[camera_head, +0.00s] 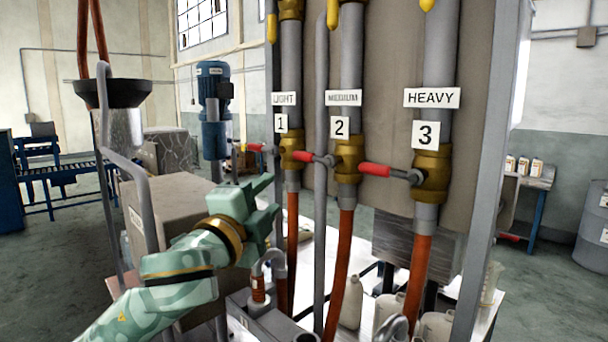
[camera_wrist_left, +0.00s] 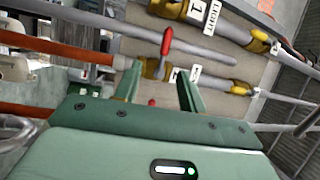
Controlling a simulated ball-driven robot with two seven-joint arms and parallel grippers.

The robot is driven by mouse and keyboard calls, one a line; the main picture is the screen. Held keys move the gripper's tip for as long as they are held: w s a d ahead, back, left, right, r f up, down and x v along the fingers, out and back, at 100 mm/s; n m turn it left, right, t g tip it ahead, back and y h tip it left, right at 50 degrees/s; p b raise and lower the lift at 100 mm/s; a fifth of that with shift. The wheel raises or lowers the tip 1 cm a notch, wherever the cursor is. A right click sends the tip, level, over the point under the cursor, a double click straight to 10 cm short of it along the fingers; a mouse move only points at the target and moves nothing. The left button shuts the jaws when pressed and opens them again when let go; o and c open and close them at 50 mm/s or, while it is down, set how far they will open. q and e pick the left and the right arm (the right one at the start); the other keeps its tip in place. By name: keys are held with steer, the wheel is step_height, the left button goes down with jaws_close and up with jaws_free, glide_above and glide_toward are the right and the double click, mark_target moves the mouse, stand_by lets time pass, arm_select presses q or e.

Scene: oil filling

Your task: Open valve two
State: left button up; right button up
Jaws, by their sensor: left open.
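Valve two is a brass body (camera_head: 348,160) on the middle pipe, under the plate marked 2 (camera_head: 340,129). Its red-tipped lever (camera_head: 303,156) points left, across the pipe, towards valve one. My left gripper (camera_head: 267,198) is open, to the lower left of this lever and apart from it. In the left wrist view the red lever (camera_wrist_left: 167,41) of valve two stands beyond the gap between the fingers (camera_wrist_left: 160,80), with nothing between them. The brass body of valve two (camera_wrist_left: 152,69) is partly hidden there by a finger. My right gripper is not in view.
Valve one (camera_head: 291,151) is to the left with its red lever (camera_head: 255,148). Valve three (camera_head: 431,176) is to the right; its red lever (camera_head: 374,169) points left. Orange hoses hang below. A grey box (camera_head: 172,205) stands left of my gripper.

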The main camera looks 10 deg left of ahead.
mark_target(302, 159)
arm_select(q)
steer(key=x, duration=0.5)
steer(key=r+x, duration=0.1)
steer(key=x, duration=1)
steer(key=shift+w+d+r+p, duration=0.15)
steer(key=shift+d+r+p, duration=0.05)
steer(key=shift+r+p, duration=0.15)
jaws_close()
